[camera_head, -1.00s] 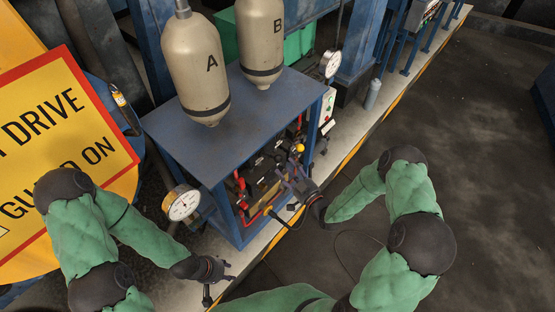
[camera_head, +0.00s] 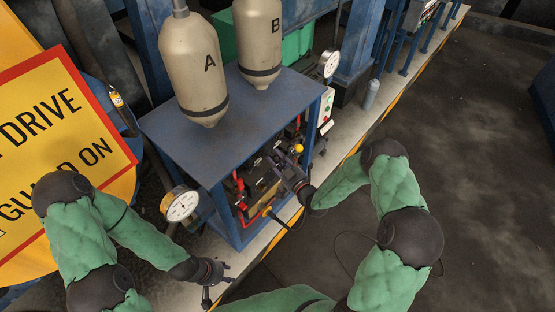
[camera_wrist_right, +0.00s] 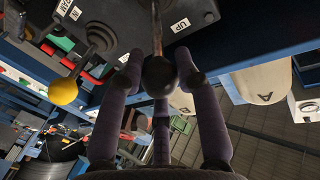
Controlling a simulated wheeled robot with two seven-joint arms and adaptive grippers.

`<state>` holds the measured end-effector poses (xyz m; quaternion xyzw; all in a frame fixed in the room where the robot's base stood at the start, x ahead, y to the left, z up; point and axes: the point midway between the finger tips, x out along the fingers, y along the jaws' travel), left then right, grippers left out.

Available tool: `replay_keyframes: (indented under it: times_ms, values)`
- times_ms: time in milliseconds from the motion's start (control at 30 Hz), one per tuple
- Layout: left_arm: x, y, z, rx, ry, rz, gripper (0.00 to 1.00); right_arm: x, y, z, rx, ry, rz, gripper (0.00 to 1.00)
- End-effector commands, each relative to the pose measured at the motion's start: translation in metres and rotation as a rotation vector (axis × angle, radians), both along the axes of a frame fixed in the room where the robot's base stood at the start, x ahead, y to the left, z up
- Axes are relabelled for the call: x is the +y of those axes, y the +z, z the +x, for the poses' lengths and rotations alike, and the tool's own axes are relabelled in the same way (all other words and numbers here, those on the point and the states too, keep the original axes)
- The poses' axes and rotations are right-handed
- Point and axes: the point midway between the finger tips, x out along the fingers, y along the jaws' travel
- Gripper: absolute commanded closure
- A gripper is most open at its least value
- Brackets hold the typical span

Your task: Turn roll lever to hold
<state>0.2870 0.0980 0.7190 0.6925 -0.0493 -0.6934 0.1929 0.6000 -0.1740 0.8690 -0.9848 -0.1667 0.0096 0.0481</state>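The lever bank (camera_head: 262,182) sits under the blue table of the power unit. In the right wrist view, a lever with a dark ball knob (camera_wrist_right: 158,74) hangs beside a label reading "UP". My right gripper (camera_wrist_right: 158,64) has its fingers spread on both sides of this knob, with a third finger below; I cannot tell whether they touch it. It also shows at the bank in the head view (camera_head: 286,176). No roll label is readable. My left gripper (camera_head: 226,279) is open and empty, low at the kerb.
Tanks A (camera_head: 195,75) and B (camera_head: 259,45) stand on the blue table (camera_head: 225,115). A gauge (camera_head: 181,206) is at its near left corner, another (camera_head: 329,64) at the far right. Red pipes (camera_head: 240,192) flank the levers. Dark floor (camera_head: 465,140) to the right is clear.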

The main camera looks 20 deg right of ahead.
Motion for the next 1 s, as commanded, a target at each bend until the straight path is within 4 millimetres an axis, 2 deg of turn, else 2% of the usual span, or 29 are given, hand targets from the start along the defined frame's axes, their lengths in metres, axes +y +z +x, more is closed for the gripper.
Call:
replay_keyframes:
  times_ms: [267,667,1000]
  values:
    - [0.0,-0.002,0.0,0.0,0.0,0.0,0.6,0.0,0.001,0.001,-0.01,0.0,0.002,1.0]
    - [0.0,-0.047,0.0,0.0,0.0,0.0,0.6,-0.004,-0.018,-0.003,-0.109,-0.001,0.068,1.0]
    - [0.0,-0.078,0.0,0.0,0.0,0.0,0.6,-0.006,-0.044,-0.008,-0.115,-0.001,0.078,1.0]
